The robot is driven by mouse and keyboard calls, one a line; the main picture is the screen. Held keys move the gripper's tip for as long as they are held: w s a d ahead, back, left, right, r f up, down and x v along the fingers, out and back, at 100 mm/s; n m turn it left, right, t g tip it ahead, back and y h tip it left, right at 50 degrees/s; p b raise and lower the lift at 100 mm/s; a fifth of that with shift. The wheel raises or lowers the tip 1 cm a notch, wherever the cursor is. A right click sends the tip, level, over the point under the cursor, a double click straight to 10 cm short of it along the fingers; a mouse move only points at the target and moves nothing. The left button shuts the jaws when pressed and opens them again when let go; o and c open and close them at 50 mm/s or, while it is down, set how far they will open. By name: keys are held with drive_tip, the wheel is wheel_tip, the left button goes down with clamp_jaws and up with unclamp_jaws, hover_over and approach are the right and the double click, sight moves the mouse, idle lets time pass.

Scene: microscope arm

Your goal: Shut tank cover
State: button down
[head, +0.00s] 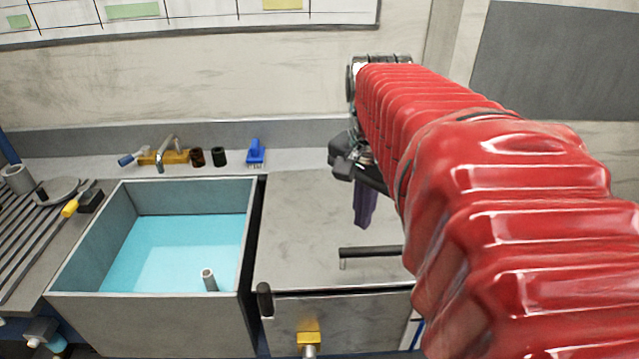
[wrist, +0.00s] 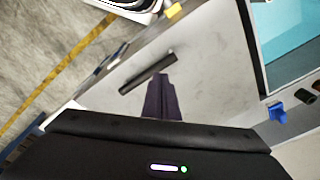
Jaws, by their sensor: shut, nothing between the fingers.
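A grey metal cover (head: 310,215) lies over the right-hand tank (head: 350,325), beside an open tank. It looks about flat; I cannot tell whether it is fully seated. A dark bar handle (head: 370,251) stands on it near the front edge. In the wrist view the cover (wrist: 205,75) and the handle (wrist: 148,73) also show. My gripper (head: 364,222) is shut and empty, its purple fingers pointing down above the cover, behind the handle in the head view. In the wrist view its fingertips (wrist: 162,80) appear close to the handle; I cannot tell whether they touch.
The open tank (head: 150,325) on the left holds blue liquid and an upright pipe (head: 209,279). A blue brush (head: 256,151), dark cups (head: 219,157) and a tap (head: 165,152) stand along the back. A yellow valve (head: 308,338) juts from the right-hand tank's front.

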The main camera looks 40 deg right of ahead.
drive_tip(key=s+d+r+m+g+y, duration=0.1)
drive_tip(key=s+d+m, duration=0.6)
drive_tip(key=d+m, duration=0.2)
drive_tip(key=d, duration=0.2)
drive_tip(key=shift+s+d+r+g+y, duration=0.25)
drive_tip(key=shift+d+r+g+y, duration=0.05)
drive_tip(key=shift+d+g, duration=0.1)
drive_tip(key=shift+a+f, duration=0.1)
drive_tip(key=f, duration=0.9)
drive_tip(key=s+f, duration=0.1)
drive_tip(key=f, duration=0.3)
drive_tip(key=shift+a+f, duration=0.35)
drive_tip(key=shift+f, duration=0.05)
drive_tip(key=shift+s+f, duration=0.1)
